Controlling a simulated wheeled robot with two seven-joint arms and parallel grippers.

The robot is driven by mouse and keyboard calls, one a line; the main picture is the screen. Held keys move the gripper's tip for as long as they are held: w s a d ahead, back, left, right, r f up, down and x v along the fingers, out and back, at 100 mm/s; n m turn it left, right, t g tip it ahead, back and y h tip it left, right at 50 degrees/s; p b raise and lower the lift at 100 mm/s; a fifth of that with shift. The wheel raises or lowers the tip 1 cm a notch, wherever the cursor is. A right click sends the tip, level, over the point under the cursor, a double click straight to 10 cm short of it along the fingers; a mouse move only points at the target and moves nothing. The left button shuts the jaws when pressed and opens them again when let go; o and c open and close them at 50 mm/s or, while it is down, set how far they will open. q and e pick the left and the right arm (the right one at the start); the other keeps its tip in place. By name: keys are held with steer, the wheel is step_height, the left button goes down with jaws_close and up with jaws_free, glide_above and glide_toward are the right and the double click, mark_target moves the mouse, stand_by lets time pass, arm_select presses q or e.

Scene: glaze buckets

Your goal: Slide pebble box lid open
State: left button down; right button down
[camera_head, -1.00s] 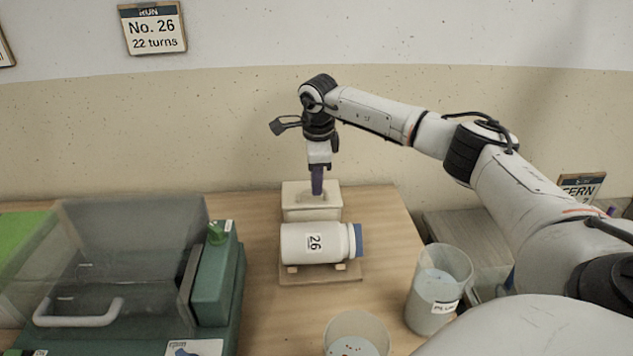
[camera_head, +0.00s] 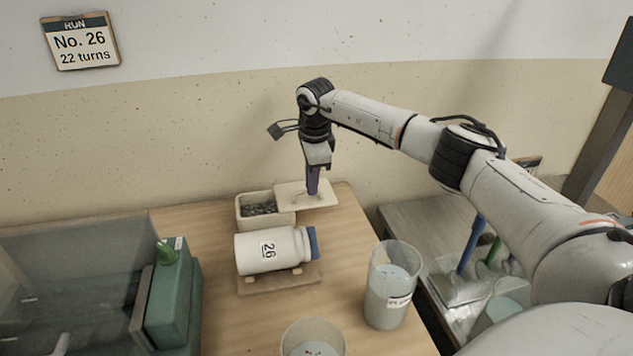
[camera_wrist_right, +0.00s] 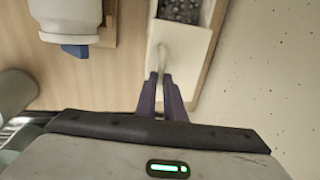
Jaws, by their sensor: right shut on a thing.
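The pebble box (camera_head: 266,223) is a cream box at the back of the table, behind the white jar. Its left part is uncovered and dark grey pebbles (camera_head: 259,209) show inside. The flat cream lid (camera_head: 320,199) sticks out to the right over the box's right end. My right gripper (camera_head: 312,194) points down onto the lid and is shut on the lid's handle (camera_wrist_right: 162,58). In the right wrist view the purple fingers (camera_wrist_right: 163,98) are around the handle, and the lid (camera_wrist_right: 186,44) and pebbles (camera_wrist_right: 181,10) show ahead. My left gripper is not in view.
A white jar (camera_head: 265,252) marked 26, with a blue cap, lies on a wooden cradle (camera_head: 262,284) in front of the box. A clear container (camera_head: 390,287) and an open cup (camera_head: 313,338) stand at front right. A green machine (camera_head: 175,306) stands at left. The wall is close behind.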

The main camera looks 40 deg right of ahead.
steer(key=c, duration=1.8)
jaws_free()
steer(key=shift+d, duration=0.1)
steer(key=shift+c, duration=0.2)
step_height(320, 180, up, 10)
steer(key=s, duration=0.2)
steer(key=shift+a+b, duration=0.35)
steer(key=shift+a, duration=0.1)
